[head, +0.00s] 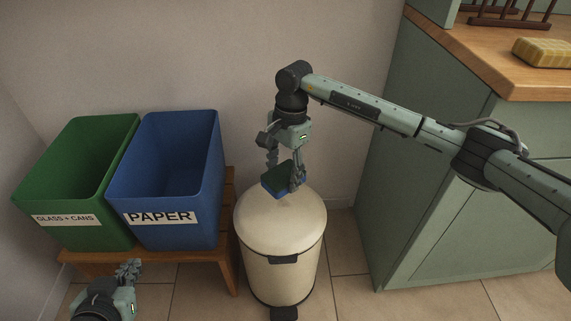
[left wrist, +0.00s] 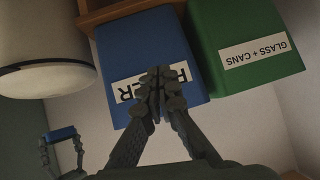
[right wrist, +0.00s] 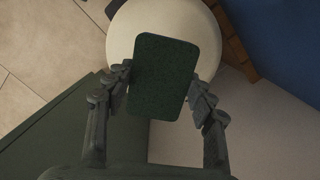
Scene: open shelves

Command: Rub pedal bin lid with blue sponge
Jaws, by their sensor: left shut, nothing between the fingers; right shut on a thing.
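The blue sponge (head: 273,182) has a dark green face, which fills the middle of the right wrist view (right wrist: 164,78). My right gripper (head: 284,176) is shut on it, one finger at each side. The sponge is tilted and sits over the back part of the cream pedal bin lid (head: 281,213); I cannot tell whether it touches the lid. The lid is closed on the pedal bin (head: 284,275). My left gripper (head: 129,270) is shut and empty, low at the left in front of the wooden stand. It also shows in the left wrist view (left wrist: 157,90).
A green "GLASS + CANS" bin (head: 100,190) and a blue "PAPER" bin (head: 190,185) stand on a low wooden stand (head: 229,262) left of the pedal bin. A green cabinet (head: 440,200) with a wooden top stands right. A yellow sponge-like block (head: 543,52) lies on top.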

